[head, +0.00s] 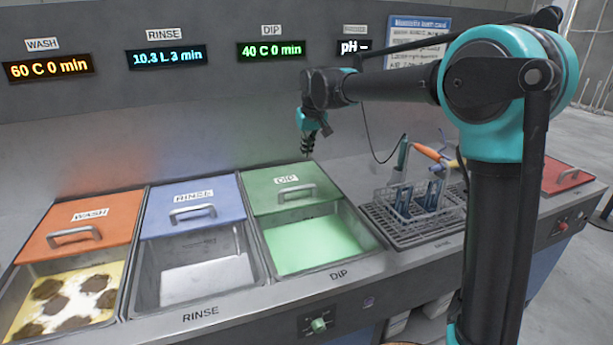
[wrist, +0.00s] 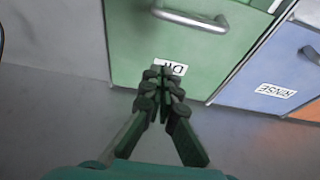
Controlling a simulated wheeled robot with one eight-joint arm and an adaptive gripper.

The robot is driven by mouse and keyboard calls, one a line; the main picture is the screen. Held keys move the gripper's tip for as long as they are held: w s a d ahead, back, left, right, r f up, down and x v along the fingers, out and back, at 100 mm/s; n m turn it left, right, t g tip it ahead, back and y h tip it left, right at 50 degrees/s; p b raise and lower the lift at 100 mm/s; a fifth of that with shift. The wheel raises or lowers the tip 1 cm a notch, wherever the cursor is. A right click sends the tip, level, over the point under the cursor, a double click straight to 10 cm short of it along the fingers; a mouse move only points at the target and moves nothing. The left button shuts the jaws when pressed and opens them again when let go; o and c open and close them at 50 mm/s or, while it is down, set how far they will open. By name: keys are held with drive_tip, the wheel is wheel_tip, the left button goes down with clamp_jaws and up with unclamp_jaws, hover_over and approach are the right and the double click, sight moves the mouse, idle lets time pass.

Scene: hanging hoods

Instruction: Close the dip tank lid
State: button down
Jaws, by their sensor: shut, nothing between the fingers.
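The green dip lid (head: 262,190) covers the rear part of the dip tank (head: 358,240). The front part of the tank stands open and shows bright green liquid (head: 312,245). The lid has a grey bar handle (head: 297,192) and a DIP label. In the wrist view the green lid (wrist: 135,45) and its handle (wrist: 191,20) lie beyond my fingertips. My gripper (head: 307,149) is shut and empty, above the rear edge of the dip lid. It also shows in the wrist view (wrist: 160,80), over the DIP label, apart from the handle.
The blue rinse lid (head: 190,207) and orange wash lid (head: 85,226) stand to the left, with their tanks partly open. A wire basket (head: 412,203) sits on a drain rack at right, near a probe (head: 402,155) with a cable. The back wall (head: 150,100) rises behind.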

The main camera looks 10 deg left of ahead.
hover_over(306, 195)
drive_tip(key=w+a, duration=0.2)
drive_tip(key=w, duration=0.1)
wheel_tip(306, 195, down, 10)
drive_tip(key=shift+a+r, duration=0.1)
drive_tip(key=shift+r, duration=0.15)
drive_tip(key=shift+s+d+f, duration=0.15)
drive_tip(key=shift+s+d, duration=0.55)
drive_tip(key=shift+s, duration=0.25)
drive_tip(key=shift+s+d+f, duration=0.15)
drive_tip(key=shift+s, duration=0.1)
drive_tip(key=shift+s+d, duration=0.3)
drive_tip(key=shift+s, duration=0.15)
drive_tip(key=s+d, duration=0.7)
drive_tip(key=s, duration=0.4)
drive_tip(key=s+d, duration=0.8)
drive_tip(key=s, duration=0.3)
drive_tip(key=shift+s, duration=0.15)
drive_tip(key=shift+f, duration=0.15)
drive_tip(key=shift+s, duration=0.1)
